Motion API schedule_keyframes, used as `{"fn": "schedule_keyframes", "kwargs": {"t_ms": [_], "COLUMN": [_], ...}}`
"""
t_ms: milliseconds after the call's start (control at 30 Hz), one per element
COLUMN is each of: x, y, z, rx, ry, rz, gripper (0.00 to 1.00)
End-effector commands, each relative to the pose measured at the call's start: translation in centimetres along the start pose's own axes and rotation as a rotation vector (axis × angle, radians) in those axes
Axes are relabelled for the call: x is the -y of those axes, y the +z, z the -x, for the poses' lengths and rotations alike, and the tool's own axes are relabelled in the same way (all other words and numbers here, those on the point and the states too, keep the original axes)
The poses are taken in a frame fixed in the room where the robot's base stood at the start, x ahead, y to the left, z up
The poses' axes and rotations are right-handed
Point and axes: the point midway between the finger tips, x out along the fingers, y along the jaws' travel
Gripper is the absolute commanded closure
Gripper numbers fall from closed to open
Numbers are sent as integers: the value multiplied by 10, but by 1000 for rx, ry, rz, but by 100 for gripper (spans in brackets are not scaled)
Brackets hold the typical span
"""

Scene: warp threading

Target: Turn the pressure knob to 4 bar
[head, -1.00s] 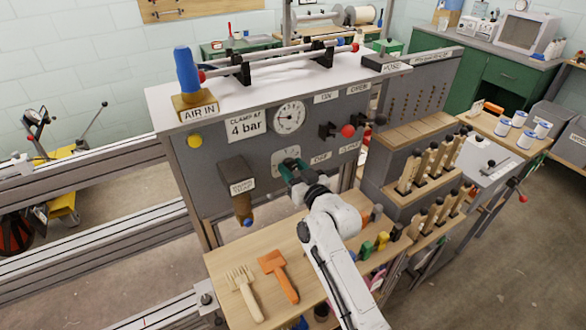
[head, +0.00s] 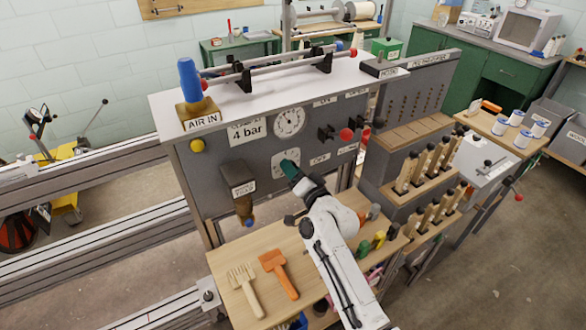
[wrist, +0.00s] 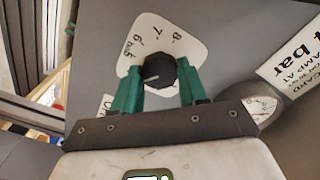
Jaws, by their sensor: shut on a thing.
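The pressure knob (wrist: 157,76) is a black dial with a white pointer line, on a white scale plate (wrist: 150,35) in the wrist view. The numbers 5, 6, 7 and 8 show; the rest of the scale is hidden by my gripper. My gripper (wrist: 160,82) has green fingers, one on each side of the knob, and is shut on it. In the head view my gripper (head: 289,168) covers the knob in front of the scale plate (head: 278,158). The pressure gauge (head: 289,122) is above it, its needle too small to read. A sign (head: 248,132) reads "4 bar".
A brown-tipped regulator block (head: 238,182) juts out left of the knob.

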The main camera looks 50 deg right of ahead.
Motion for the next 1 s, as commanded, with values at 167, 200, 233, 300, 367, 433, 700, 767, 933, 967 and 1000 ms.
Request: {"fn": "schedule_keyframes", "kwargs": {"t_ms": [167, 200, 233, 300, 367, 433, 700, 767, 933, 967, 1000], "x": [0, 0, 0, 0, 0, 0, -1, -1, -1, -1, -1], "y": [-1, -1, -1, -1, -1, 0, 0, 0, 0, 0, 0], "z": [0, 0, 0, 0, 0, 0, 0, 0, 0, 0, 0], "rx": [-1, -1, -1, -1, -1, -1, -2, -2, -1, -1, -1], "ry": [0, 0, 0, 0, 0, 0, 0, 0, 0, 0, 0], "rz": [-67, -77, -84, -97, -103, -107, -108, -108, -108, -108, -108], "gripper": [88, 88, 88, 88, 88, 88, 88, 88, 44, 41, 37]}}
